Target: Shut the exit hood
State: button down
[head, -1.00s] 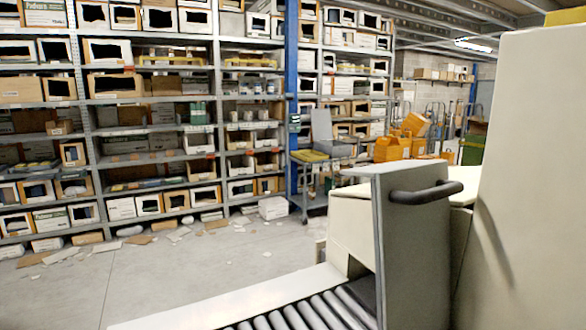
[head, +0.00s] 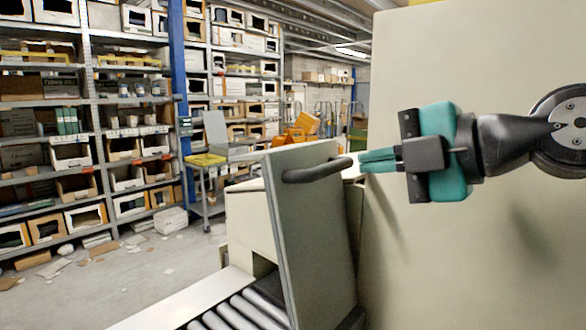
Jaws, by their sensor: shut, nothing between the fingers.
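The exit hood (head: 308,235) looks like a flat grey panel standing upright and swung out from the large cream machine (head: 455,70), beside the roller conveyor. A dark curved handle (head: 318,172) is on its upper part. My gripper (head: 364,160), with teal fingers, reaches in from the right in front of the cream machine. It is shut and empty, its fingertips pointing left at the right end of the handle. I cannot tell whether they touch it. The hood's hinge is not clearly visible.
The roller conveyor (head: 232,316) runs out at the lower middle. Shelving racks (head: 88,140) full of boxes line the left and back. A cart (head: 207,178) stands behind the hood. Cardboard scraps litter the left floor; the floor (head: 110,290) nearer the conveyor is clear.

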aim_at(280, 158)
jog(key=shift+n+t, duration=0.3)
jog(key=shift+n, duration=0.4)
jog(key=p+x, duration=0.2)
jog(key=x, duration=0.2)
jog(key=r+p+x, duration=0.1)
jog(key=p+x, duration=0.1)
jog(key=x, duration=0.2)
jog(key=r+p+x, duration=0.1)
jog(key=p+x, duration=0.2)
jog(key=x, duration=0.2)
jog(key=shift+w+a, duration=0.15)
jog(key=shift+w, duration=0.05)
jog(key=shift+w+a+f, duration=0.25)
jog(key=shift+a, duration=0.05)
